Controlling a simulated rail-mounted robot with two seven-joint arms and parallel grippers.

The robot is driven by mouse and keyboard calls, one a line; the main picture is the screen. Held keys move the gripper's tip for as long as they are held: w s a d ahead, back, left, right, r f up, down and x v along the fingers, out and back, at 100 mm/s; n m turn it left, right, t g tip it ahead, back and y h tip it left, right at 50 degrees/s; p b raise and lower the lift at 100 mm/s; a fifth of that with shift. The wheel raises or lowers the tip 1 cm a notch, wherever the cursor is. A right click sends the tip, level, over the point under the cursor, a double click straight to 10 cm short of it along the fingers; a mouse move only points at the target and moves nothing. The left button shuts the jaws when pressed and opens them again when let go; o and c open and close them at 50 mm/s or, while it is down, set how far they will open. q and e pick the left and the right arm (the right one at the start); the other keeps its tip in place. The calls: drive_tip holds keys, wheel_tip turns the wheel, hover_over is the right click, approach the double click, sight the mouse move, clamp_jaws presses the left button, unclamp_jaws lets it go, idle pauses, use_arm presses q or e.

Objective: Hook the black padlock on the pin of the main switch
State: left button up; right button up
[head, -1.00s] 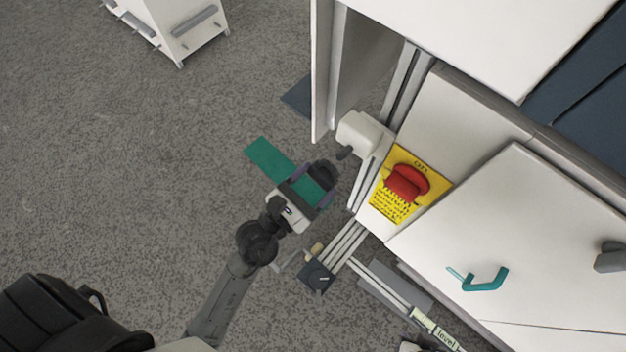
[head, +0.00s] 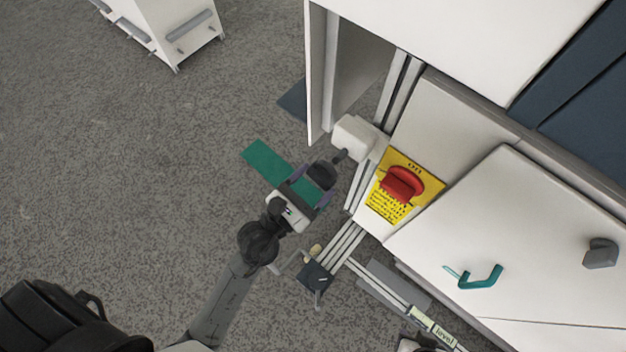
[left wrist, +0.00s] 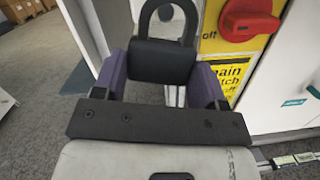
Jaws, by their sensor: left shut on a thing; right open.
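My left gripper (head: 316,180) is shut on the black padlock (head: 322,175), held in the air left of the main switch. In the left wrist view the padlock (left wrist: 160,60) sits between the purple fingers of the gripper (left wrist: 160,78), its closed-looking shackle pointing up and away. The main switch (head: 402,185) is a red knob on a yellow plate on the pale cabinet. It also shows in the left wrist view (left wrist: 248,20), right of the shackle. The padlock is apart from the switch in the head view. I cannot make out the pin. My right gripper is not in view.
A white box (head: 354,135) on the frame lies just beyond the shackle. An open door panel (head: 316,75) stands behind it. Rails and a dark block (head: 315,279) lie below. A teal handle (head: 480,278) is on the right panel. The floor at left is mostly clear.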

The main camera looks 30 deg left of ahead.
sight(326, 172)
use_arm(q)
drive_tip(key=shift+w, duration=0.1)
idle(0.3)
drive_tip(key=shift+w+d+p, duration=0.15)
drive_tip(key=shift+w+p, duration=0.15)
drive_tip(key=shift+w, duration=0.2)
drive_tip(key=shift+w+f, duration=0.1)
drive_tip(key=shift+w, duration=0.05)
drive_tip(key=shift+f+p+x, duration=0.25)
drive_tip(key=shift+p+x, duration=0.05)
drive_tip(key=shift+x, duration=0.9)
drive_tip(key=o, duration=1.1)
drive_tip(key=shift+o, duration=0.6)
drive_tip(key=shift+w+f, duration=0.1)
drive_tip(key=r+v, duration=0.1)
drive_tip(key=v, duration=0.6)
drive_tip(key=shift+f, duration=0.5)
